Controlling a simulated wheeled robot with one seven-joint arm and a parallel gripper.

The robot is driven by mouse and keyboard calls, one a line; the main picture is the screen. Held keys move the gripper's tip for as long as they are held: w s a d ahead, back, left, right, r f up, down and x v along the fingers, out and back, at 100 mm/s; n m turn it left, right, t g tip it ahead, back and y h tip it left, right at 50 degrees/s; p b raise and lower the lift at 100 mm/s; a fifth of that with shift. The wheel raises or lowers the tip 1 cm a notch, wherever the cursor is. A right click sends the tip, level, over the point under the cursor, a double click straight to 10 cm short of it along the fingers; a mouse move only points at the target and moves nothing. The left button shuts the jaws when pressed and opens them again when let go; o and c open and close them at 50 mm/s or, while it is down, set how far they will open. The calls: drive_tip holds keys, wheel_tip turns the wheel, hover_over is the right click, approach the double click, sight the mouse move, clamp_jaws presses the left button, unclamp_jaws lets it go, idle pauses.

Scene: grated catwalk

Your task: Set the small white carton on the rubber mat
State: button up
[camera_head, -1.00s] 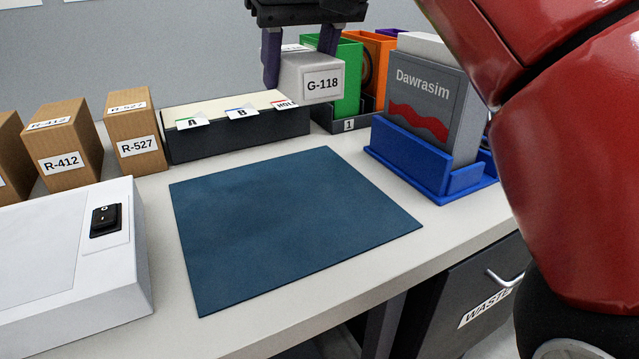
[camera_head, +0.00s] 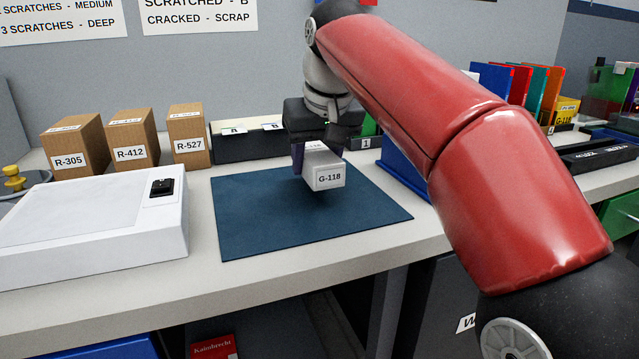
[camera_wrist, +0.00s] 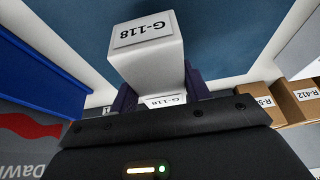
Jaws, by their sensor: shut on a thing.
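The small white carton (camera_head: 325,172), labelled G-118, is held in my gripper (camera_head: 322,152) above the blue rubber mat (camera_head: 270,225). In the head view it appears over the mat's back half, slightly tilted. A dark patch below it suggests a gap to the mat. In the wrist view the carton (camera_wrist: 147,50) sticks out from between the purple fingers of my gripper (camera_wrist: 158,92), with the mat (camera_wrist: 215,30) beyond it. My gripper is shut on the carton. My arm hides part of the area right of the mat.
A white box with a black switch (camera_head: 100,220) stands left of the mat. Brown cartons (camera_head: 130,140) and a dark file box (camera_head: 250,143) stand behind. A blue holder (camera_head: 402,172) is close at the right, partly behind my arm. The mat's front is clear.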

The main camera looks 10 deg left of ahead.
wheel_tip(320, 180, down, 3)
drive_tip(key=shift+f+b, duration=0.2)
drive_tip(key=shift+b, duration=1.05)
drive_tip(key=shift+r, duration=0.15)
drive_tip(key=o, duration=1)
drive_tip(key=shift+f, duration=0.2)
drive_tip(key=shift+o, duration=0.2)
drive_tip(key=shift+r, duration=0.25)
drive_tip(key=p+v, duration=0.4)
drive_tip(key=v, duration=0.8)
drive_tip(key=shift+d+p, duration=0.1)
drive_tip(key=shift+p, duration=0.3)
